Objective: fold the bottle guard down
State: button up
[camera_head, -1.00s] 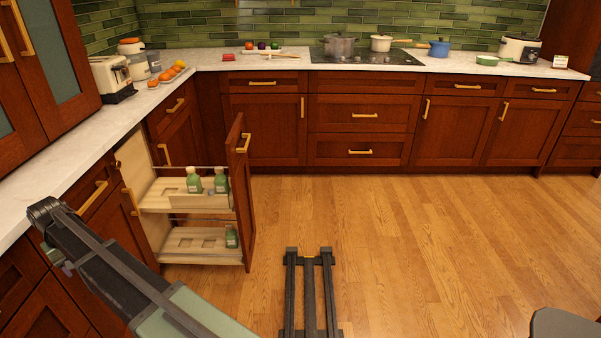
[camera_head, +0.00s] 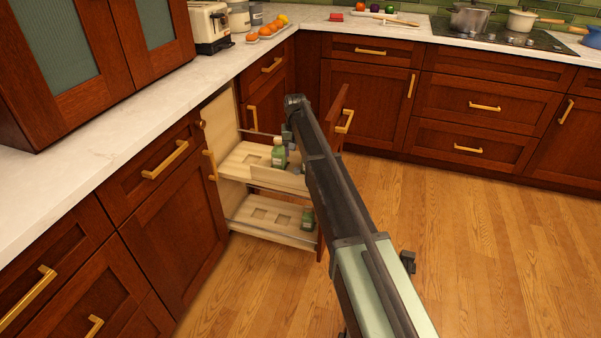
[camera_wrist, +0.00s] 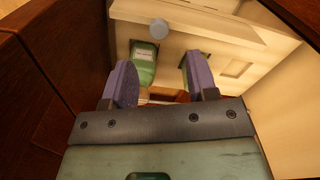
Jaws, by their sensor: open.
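The pull-out cabinet stands open, with an upper wooden shelf (camera_head: 240,160) and a lower one (camera_head: 257,213). A pale upright panel (camera_head: 277,181) along the near side of the upper shelf looks like the bottle guard. In the wrist view a pale panel (camera_wrist: 190,14) with a round grey knob (camera_wrist: 159,28) crosses the top; I take it for the same guard. A green bottle (camera_head: 279,153) stands on the upper shelf and also shows in the wrist view (camera_wrist: 143,66). My gripper (camera_wrist: 160,82) is open and empty, its purple fingers short of the knob. My arm hides part of the shelf.
The dark red cabinet front (camera_head: 340,112) closes off the pull-out's outer end and lies close on the left in the wrist view (camera_wrist: 50,90). Another green bottle (camera_head: 308,218) stands on the lower shelf. The wooden floor (camera_head: 500,230) is clear.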

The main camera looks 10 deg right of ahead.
aim_at(297, 169)
notch_tip(297, 169, down, 8)
jog(key=b, duration=0.6)
jog(key=shift+r, duration=0.2)
grip_shut()
